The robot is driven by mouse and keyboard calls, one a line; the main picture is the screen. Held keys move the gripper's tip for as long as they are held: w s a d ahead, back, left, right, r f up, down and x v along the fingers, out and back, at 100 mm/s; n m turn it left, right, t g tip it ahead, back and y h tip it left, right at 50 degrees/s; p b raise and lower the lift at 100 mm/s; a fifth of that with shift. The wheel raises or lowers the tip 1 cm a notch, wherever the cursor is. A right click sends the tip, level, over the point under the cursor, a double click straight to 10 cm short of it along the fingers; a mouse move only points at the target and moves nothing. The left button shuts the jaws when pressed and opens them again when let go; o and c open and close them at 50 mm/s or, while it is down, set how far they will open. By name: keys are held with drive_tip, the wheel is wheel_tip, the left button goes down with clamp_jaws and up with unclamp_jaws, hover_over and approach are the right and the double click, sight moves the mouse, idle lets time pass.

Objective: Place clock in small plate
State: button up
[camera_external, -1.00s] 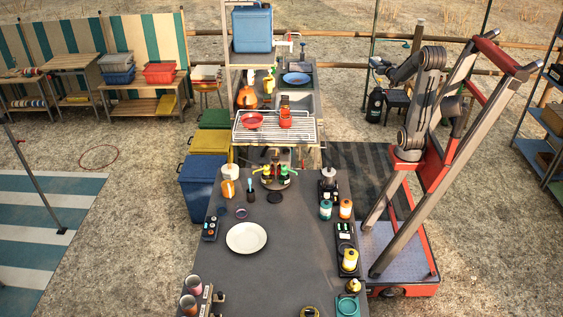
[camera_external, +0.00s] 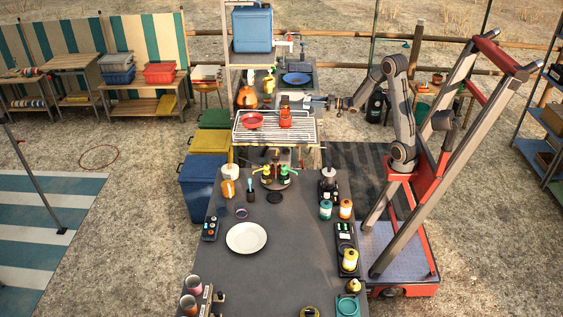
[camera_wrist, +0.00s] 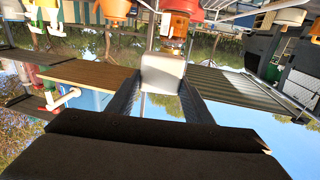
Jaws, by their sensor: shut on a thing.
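My gripper (camera_external: 312,101) reaches left from the arm, just beyond the right rear edge of the wire rack. In the wrist view its two dark fingers (camera_wrist: 161,88) are closed on a pale, rounded block. This pale block (camera_wrist: 162,71) may be the clock; its face does not show. A red plate (camera_external: 253,120), the smallest plate I can make out, lies on the left of the rack, left of my gripper. A larger white plate (camera_external: 246,238) lies on the dark counter in front, and a blue plate (camera_external: 296,78) sits at the back.
A red lantern-like object (camera_external: 286,118) stands on the wire rack (camera_external: 275,136), between the red plate and my gripper. A blue cooler (camera_external: 252,31) sits on the shelf above. Bottles and jars line the counter's right edge.

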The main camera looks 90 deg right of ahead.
drive_tip(key=w+a+f+n+y, duration=0.2)
drive_tip(key=w+a+f, duration=0.1)
drive_tip(key=a, duration=0.1)
hover_over(304, 130)
drive_tip(key=shift+y, duration=0.4)
wheel_tip(304, 130, down, 5)
drive_tip(key=shift+w+r+b, duration=0.1)
drive_tip(key=shift+b, duration=0.35)
drive_tip(key=shift+f, duration=2.55)
drive_tip(key=shift+f, duration=0.1)
drive_tip(key=o, duration=0.8)
drive_tip(key=shift+f, duration=0.1)
drive_tip(key=shift+c, duration=0.2)
drive_tip(key=o, duration=0.4)
drive_tip(key=shift+o, duration=0.2)
